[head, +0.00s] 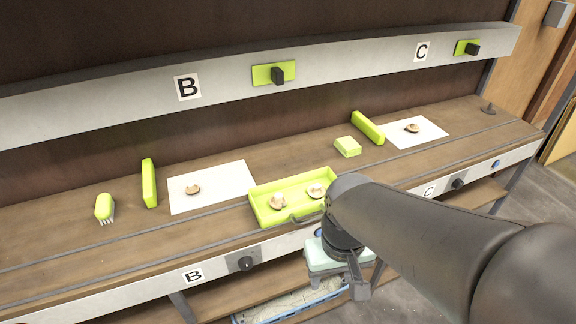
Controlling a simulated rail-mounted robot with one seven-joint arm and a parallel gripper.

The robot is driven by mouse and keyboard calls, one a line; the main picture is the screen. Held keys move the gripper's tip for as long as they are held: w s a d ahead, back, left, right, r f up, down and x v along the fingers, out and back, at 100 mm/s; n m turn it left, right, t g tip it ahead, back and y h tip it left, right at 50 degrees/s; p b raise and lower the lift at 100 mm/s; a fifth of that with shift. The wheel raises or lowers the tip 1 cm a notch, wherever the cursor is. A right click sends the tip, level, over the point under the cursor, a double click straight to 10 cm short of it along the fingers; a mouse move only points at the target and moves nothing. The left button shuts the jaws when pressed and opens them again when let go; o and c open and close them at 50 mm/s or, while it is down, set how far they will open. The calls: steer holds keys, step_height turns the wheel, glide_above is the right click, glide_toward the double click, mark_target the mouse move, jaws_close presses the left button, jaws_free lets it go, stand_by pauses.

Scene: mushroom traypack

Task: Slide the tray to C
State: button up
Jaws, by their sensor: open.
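The lime-green tray (262,216) sits on the bench between the B and C stations, at the front near the rail lines. It holds mushrooms (278,202), and a dark handle (306,216) shows on its front side. The tray's right end is partly hidden by my arm. My gripper (352,276) hangs in front of the bench edge, below and right of the tray, apart from the handle as far as I can see. It is open; my wrist hides part of it. The C labels mark the right station, on the upper panel (422,51) and front edge (429,191).
At C, a white sheet (432,130) holds a mushroom, beside a green bar (368,128) and a green block (347,147). At B are another sheet (230,185), a green bar (149,183) and a fork-like tool (105,208).

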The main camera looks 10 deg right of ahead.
steer(key=f+m+y+b, duration=0.1)
steer(key=f+b, duration=0.1)
steer(key=f+g+y+b, duration=0.1)
steer(key=f+b, duration=0.1)
steer(key=shift+w+d+f+m+g, duration=0.2)
steer(key=shift+m+g, duration=0.1)
steer(key=shift+m, duration=0.1)
steer(key=c, duration=0.5)
steer(key=m+t+y+b, duration=0.6)
steer(key=t+y+b, duration=0.4)
steer(key=y+b, duration=0.25)
glide_toward(312, 219)
steer(key=shift+h, duration=0.45)
steer(key=x, duration=1)
steer(key=shift+w+r+b, duration=0.1)
steer(key=shift+b, duration=0.3)
jaws_close()
